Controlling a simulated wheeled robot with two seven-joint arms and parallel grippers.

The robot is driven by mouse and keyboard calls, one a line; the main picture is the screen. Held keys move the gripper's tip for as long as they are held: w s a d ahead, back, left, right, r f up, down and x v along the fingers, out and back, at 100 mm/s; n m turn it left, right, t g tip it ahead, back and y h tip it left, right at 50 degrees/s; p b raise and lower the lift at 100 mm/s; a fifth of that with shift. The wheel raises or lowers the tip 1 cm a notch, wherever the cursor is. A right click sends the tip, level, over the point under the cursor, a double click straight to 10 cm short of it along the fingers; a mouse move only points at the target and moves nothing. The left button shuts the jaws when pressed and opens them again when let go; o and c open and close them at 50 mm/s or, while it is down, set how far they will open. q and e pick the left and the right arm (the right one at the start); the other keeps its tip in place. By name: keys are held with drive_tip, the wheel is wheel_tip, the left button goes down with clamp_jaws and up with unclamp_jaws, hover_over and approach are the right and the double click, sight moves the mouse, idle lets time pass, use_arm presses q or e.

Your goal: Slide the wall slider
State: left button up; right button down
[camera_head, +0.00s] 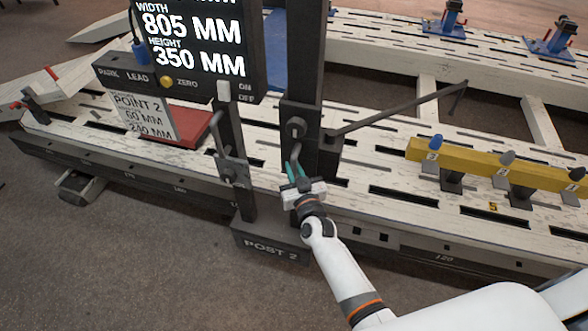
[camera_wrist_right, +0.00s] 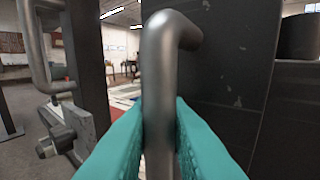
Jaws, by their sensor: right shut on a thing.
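No part is labelled as the wall slider. My left gripper is not in view.
A second upright with a metal handle (camera_head: 231,160) stands just left of my gripper. A display panel (camera_head: 200,35) hangs above it. A thin dark arm (camera_head: 400,112) reaches right from the post.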

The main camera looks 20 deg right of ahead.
drive_tip(key=c, duration=1.4)
unclamp_jaws()
drive_tip(key=s, duration=1.2)
drive_tip(key=s+a+f+n+g+y, duration=0.1)
drive_tip(key=s+f+g, duration=0.4)
drive_tip(key=f, duration=0.9)
drive_tip(key=s+a+f+n+g+y, duration=0.1)
drive_tip(key=s+f+g, duration=0.2)
drive_tip(key=s+f, duration=0.7)
drive_tip(key=s+d+f+g+h, duration=0.1)
drive_tip(key=s+d+f+g, duration=0.3)
drive_tip(key=s+f, duration=0.5)
drive_tip(key=s+d+f+g+h, duration=0.1)
drive_tip(key=s+d+f+g, duration=0.3)
drive_tip(key=s+f, duration=0.5)
drive_tip(key=s+g, duration=0.1)
drive_tip(key=s, duration=0.5)
drive_tip(key=shift+s+d+f+n, duration=0.15)
drive_tip(key=shift+d+f+n, duration=0.1)
drive_tip(key=shift+f+n, duration=0.05)
